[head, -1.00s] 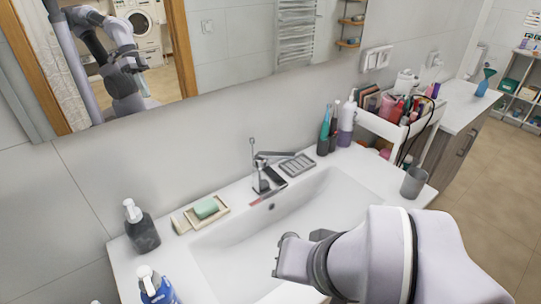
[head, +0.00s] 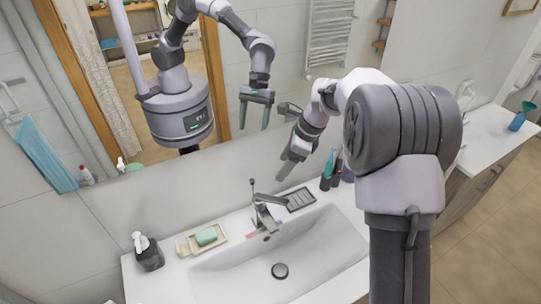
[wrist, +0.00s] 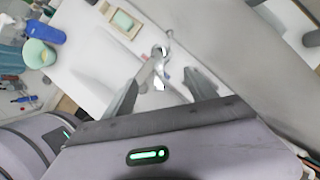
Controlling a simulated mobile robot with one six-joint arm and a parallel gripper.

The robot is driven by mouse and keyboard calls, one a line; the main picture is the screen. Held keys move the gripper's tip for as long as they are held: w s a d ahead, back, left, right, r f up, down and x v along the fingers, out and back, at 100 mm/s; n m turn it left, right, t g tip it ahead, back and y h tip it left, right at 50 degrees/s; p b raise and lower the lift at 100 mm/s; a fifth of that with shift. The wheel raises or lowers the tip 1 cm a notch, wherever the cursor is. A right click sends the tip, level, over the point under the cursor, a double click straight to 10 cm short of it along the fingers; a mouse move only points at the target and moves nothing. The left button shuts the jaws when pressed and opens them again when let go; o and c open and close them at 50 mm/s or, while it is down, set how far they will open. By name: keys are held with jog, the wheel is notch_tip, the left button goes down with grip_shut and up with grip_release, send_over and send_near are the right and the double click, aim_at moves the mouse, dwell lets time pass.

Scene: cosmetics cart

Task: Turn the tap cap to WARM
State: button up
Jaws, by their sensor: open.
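The chrome tap (head: 267,214) stands at the back of the white sink, with its spout pointing forward over the basin. A thin upright rod rises beside it. The cap's setting and any WARM mark are too small to read. My gripper (head: 286,172) is above and behind the tap, near the mirror, pointing down. In the wrist view my gripper (wrist: 165,85) is open and empty, with its two fingers spread. The tap (wrist: 160,55) shows in the gap between and beyond the fingers, apart from them.
A soap dish (head: 186,248) with green soap and a dark pump bottle (head: 149,254) stand left of the tap. A black soap grid (head: 300,200) and toothbrush cup lie right. The mirror wall is close behind my gripper. The basin (head: 310,250) is empty.

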aim_at(263, 196)
jog(key=b+x, duration=0.2)
jog(key=x, duration=1.6)
jog(key=shift+a, duration=0.2)
grip_shut()
